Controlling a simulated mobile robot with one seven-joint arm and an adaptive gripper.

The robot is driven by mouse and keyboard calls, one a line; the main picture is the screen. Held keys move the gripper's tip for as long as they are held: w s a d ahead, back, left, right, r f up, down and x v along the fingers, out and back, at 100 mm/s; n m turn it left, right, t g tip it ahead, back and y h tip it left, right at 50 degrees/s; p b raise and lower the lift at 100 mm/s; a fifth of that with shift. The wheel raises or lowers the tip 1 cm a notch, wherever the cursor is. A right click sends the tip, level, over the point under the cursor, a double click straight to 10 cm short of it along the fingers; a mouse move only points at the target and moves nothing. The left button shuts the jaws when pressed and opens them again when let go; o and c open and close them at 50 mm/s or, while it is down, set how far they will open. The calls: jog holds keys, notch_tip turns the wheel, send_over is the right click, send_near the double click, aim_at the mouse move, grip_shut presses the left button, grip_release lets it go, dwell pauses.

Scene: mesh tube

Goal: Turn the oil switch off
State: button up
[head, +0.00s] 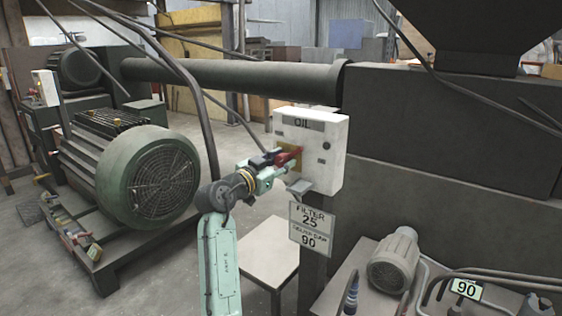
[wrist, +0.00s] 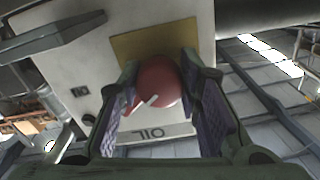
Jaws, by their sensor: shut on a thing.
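A white switch box (head: 325,150) labelled OIL hangs on the dark machine. On its front is a red rotary switch (head: 288,156) over a yellowish plate. My gripper (head: 278,162) reaches it from the left and covers part of it. A white pointer mark on the switch slants toward the lower left in that view.
A grey bracket (head: 299,187) juts out below the box, above a FILTER 25 sign (head: 311,228). A large green motor (head: 150,180) stands at the left, and a small grey motor (head: 393,262) at the lower right. A pale low table (head: 268,250) stands below the box.

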jog(key=n+p, duration=0.2)
jog(key=n, duration=0.3)
jog(key=shift+r+n, duration=0.1)
jog(key=shift+n, duration=0.2)
jog(key=shift+n+p, duration=1.1)
jog(key=shift+n, duration=1.2)
jog(key=o, duration=1.1)
jog(key=shift+o, duration=0.2)
jog(key=v, duration=1.2)
